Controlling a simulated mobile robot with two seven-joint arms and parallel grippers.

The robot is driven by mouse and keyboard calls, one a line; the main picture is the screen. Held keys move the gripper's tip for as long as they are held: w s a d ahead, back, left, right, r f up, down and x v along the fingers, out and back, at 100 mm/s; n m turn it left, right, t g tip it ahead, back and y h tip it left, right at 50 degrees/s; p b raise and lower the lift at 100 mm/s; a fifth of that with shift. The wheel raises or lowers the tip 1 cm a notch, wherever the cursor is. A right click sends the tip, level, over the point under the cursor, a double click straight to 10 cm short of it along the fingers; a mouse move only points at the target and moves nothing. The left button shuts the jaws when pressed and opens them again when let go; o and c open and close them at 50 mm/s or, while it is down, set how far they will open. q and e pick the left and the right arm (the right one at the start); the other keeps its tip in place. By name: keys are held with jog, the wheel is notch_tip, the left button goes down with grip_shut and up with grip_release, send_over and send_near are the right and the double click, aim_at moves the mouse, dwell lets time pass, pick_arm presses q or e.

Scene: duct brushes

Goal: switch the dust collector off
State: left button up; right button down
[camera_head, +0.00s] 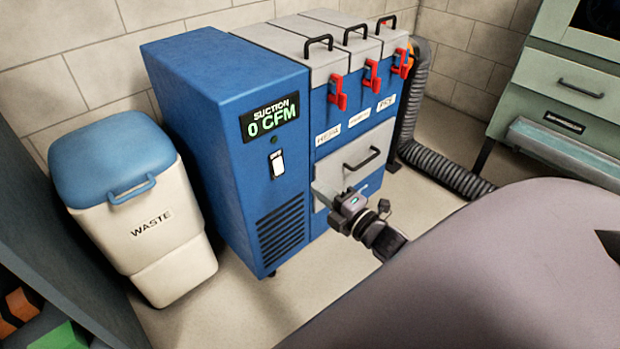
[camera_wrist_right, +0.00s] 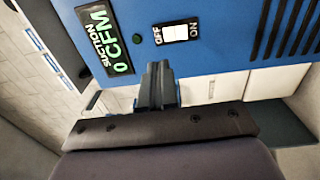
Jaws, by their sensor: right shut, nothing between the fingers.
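The blue dust collector (camera_head: 215,130) stands against the wall. Its display (camera_head: 268,115) reads SUCTION 0 CFM. Below it are a small dark green lamp (camera_head: 273,140) and a white rocker switch (camera_head: 277,164). The right wrist view shows the switch (camera_wrist_right: 175,33) close up, between the OFF and ON marks; I cannot tell which end is pressed. My right gripper (camera_head: 322,195) is shut and empty, right of the switch and lower in the head view. In the right wrist view its fingertips (camera_wrist_right: 158,68) appear just below the switch, apart from it. My left gripper is not in view.
A WASTE bin (camera_head: 150,225) with a blue lid stands left of the collector. Red latches (camera_head: 338,92) and a drawer handle (camera_head: 361,158) stick out on its right side. A ribbed hose (camera_head: 445,168) runs behind to the right, near a green cabinet (camera_head: 570,90).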

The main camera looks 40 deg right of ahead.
jog(key=shift+s+r, duration=0.1)
jog(key=shift+s, duration=0.65)
